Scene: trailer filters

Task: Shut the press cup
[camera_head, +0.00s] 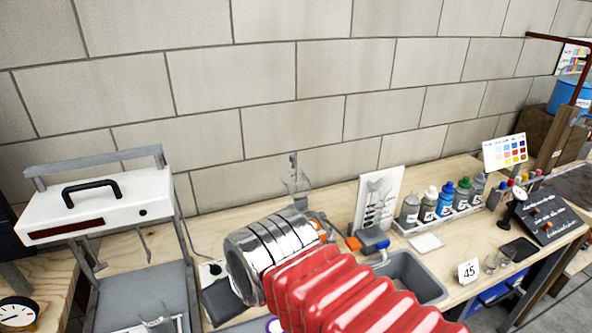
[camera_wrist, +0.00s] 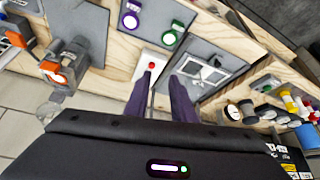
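I cannot tell for sure which thing is the press cup. In the wrist view, a grey metal device with an orange-ringed part (camera_wrist: 54,73) stands at the left, with a clear glass-like vessel (camera_wrist: 52,108) below it. My gripper (camera_wrist: 162,76) shows two dark purple fingers, apart and with nothing between them. Its tips overlap a white box with a red button (camera_wrist: 151,65) in the picture; contact cannot be told. In the head view, my red-sleeved arm covers part of the bench and hides the gripper.
In the head view, a white handled unit on a metal frame (camera_head: 100,205) stands at the left, with a gauge (camera_head: 17,312) below. A grey sink (camera_head: 412,275) and a rack of several bottles (camera_head: 440,218) are right of my arm. Green and purple round fixtures (camera_wrist: 172,32) show in the wrist view.

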